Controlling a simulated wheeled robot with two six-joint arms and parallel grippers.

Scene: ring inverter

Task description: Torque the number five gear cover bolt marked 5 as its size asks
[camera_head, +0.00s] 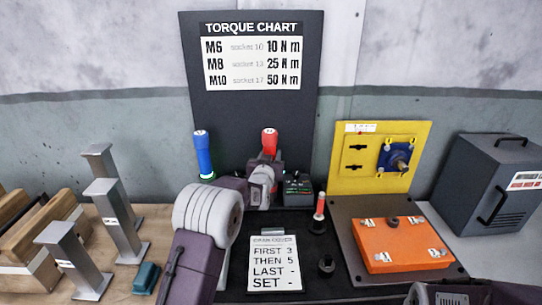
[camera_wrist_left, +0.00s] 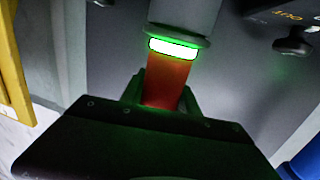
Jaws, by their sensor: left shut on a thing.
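My left gripper (camera_head: 268,172) is shut on the red-handled tool (camera_head: 269,138), which stands upright below the torque chart (camera_head: 252,55). In the left wrist view the red handle (camera_wrist_left: 167,80) sits between the jaws, with a glowing green-white ring (camera_wrist_left: 173,47) on the tool. The orange gear cover (camera_head: 405,246) lies on a dark plate at the right, with small metal pieces near its corners and a dark round part at its back edge. The number 5 mark is too small to make out. My right gripper is out of view; part of my right arm shows at the bottom right.
A blue-handled tool (camera_head: 203,152) stands to the left. A card (camera_head: 272,262) reads FIRST 3, THEN 5. A small red-and-white tool (camera_head: 319,208) and a dark socket-like piece (camera_head: 326,264) stand beside the cover. A yellow panel (camera_head: 385,155) and grey box (camera_head: 490,180) stand behind.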

